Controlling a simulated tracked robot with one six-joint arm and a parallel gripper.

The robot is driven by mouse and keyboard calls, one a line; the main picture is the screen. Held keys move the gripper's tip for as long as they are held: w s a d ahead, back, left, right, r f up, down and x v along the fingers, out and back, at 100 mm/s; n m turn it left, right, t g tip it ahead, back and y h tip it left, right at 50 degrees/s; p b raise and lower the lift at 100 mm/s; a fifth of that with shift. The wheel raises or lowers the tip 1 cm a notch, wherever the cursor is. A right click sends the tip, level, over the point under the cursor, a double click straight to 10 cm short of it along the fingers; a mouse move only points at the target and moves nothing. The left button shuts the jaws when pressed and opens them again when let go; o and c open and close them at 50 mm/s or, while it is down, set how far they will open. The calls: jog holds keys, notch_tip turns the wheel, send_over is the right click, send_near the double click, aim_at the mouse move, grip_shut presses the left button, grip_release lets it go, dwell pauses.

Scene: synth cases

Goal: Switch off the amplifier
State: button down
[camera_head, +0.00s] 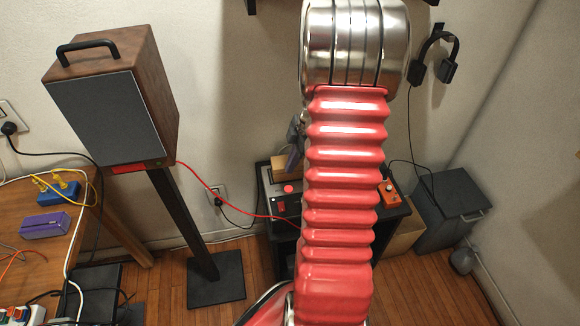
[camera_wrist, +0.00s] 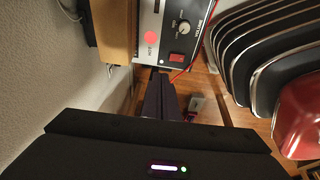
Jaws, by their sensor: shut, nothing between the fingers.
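Whether the fingertips touch anything cannot be told. The switch's position is unclear.
A red cable (camera_head: 215,190) runs from there to a speaker (camera_head: 105,118) on a stand. An orange pedal (camera_head: 390,194) sits on the unit's right. A cluttered table (camera_head: 60,255) is at left. Headphones (camera_head: 437,55) hang on the wall.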

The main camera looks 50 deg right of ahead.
jog(key=s, duration=0.1)
jog(key=s+a, duration=0.1)
jog(key=a, duration=0.1)
jog(key=shift+s+r, duration=0.25)
jog(key=shift+s, duration=0.15)
jog(key=shift+f, duration=0.1)
